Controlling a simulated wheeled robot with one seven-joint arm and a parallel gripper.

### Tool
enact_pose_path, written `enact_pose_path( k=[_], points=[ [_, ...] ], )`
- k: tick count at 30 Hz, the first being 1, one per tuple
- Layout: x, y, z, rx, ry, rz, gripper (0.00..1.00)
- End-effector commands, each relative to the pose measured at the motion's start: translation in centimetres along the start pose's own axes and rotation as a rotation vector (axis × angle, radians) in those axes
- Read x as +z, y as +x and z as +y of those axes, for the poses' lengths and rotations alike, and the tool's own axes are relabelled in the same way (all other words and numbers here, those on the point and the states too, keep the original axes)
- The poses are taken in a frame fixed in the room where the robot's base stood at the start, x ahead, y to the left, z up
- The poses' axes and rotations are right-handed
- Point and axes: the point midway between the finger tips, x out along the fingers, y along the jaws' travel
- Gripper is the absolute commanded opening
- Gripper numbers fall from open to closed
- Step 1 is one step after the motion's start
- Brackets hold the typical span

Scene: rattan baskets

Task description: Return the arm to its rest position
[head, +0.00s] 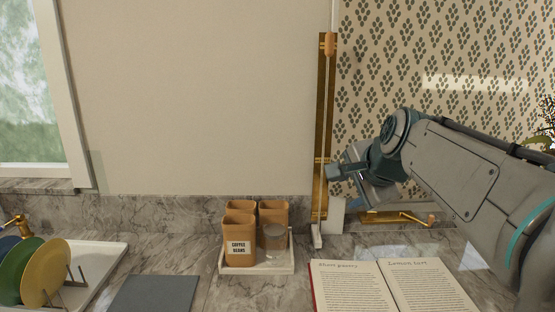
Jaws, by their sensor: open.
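My arm (465,178) reaches in from the right edge, bent, with its wrist above the counter near the wallpapered wall. My gripper (345,176) is at the end of the arm, pointing left, in front of the brass rail. It is open, and I see nothing held in it. It hangs above and behind the open book, clear of the counter. The fingers are small in this view and partly overlap each other.
An open recipe book (385,287) lies below my arm. A white tray (257,268) holds orange canisters (239,230) and a jar. A brass rail (326,110) stands behind my gripper. A dark board (153,294) and plate rack are at left. Counter between is bare.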

Motion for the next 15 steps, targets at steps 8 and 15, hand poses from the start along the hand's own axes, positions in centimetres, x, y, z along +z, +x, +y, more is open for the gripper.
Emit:
enact_pose_path(
  k=[8,15],
  points=[
    [5.5,0.4,15.4,0.261,-0.664,-0.118,0.43],
    [8.3,0.0,25.2,0.398,-1.082,-0.265,0.43]
  ],
)
